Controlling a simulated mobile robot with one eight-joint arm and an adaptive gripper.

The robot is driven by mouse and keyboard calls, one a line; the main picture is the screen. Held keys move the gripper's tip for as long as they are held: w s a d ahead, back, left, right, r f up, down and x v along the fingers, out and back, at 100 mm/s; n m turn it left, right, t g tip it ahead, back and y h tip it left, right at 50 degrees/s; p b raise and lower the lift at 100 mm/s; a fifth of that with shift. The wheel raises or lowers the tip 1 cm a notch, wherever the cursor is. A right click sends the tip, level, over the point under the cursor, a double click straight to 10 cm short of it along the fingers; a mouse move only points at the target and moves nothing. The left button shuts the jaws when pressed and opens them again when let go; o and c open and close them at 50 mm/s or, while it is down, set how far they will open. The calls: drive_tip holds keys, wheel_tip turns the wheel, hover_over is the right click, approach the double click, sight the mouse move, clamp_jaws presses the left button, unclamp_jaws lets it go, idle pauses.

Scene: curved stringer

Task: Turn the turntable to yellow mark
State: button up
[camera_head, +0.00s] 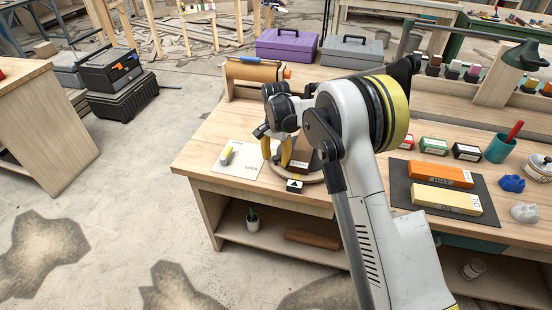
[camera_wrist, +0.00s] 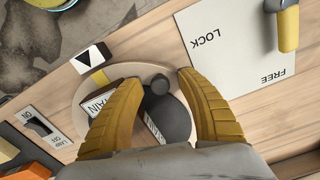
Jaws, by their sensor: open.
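The turntable (camera_wrist: 84,98) is a round pale wooden disc on the bench, partly hidden by my gripper. A yellow mark (camera_wrist: 99,76) shows at its rim, close to the black triangle pointer (camera_wrist: 92,57) on a white block and slightly right of its tip. The pointer also shows in the head view (camera_head: 294,186). Dark brown blocks lettered STAIN and a dark round knob (camera_wrist: 160,84) are on the disc. My gripper (camera_wrist: 158,90) is open, its yellow fingers over the disc either side of the knob; contact cannot be told. It also shows in the head view (camera_head: 275,150).
A white LOCK/FREE plate (camera_wrist: 235,60) with a yellow-handled lever (camera_wrist: 288,28) lies beside the turntable. A black switch (camera_wrist: 38,124) sits on the other side. Orange (camera_head: 440,174) and cream blocks (camera_head: 446,199) lie on a dark mat farther right. The bench's front edge is near the pointer.

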wheel_tip(320, 180, up, 12)
idle(0.5)
drive_tip(key=s+d+r+n+t, duration=0.3)
drive_tip(key=s+d+r, duration=0.6)
drive_tip(key=s+r, duration=0.45)
drive_tip(key=s+d+f+n+t, duration=0.1)
drive_tip(key=s+d+f+t, duration=0.1)
drive_tip(key=s, duration=0.8)
drive_tip(key=s+d+f+n+t, duration=0.2)
drive_tip(key=s+d, duration=0.2)
drive_tip(key=s, duration=0.7)
drive_tip(key=shift+s+d+f+n, duration=0.15)
drive_tip(key=shift+s+d+n, duration=0.15)
drive_tip(key=shift+d, duration=0.1)
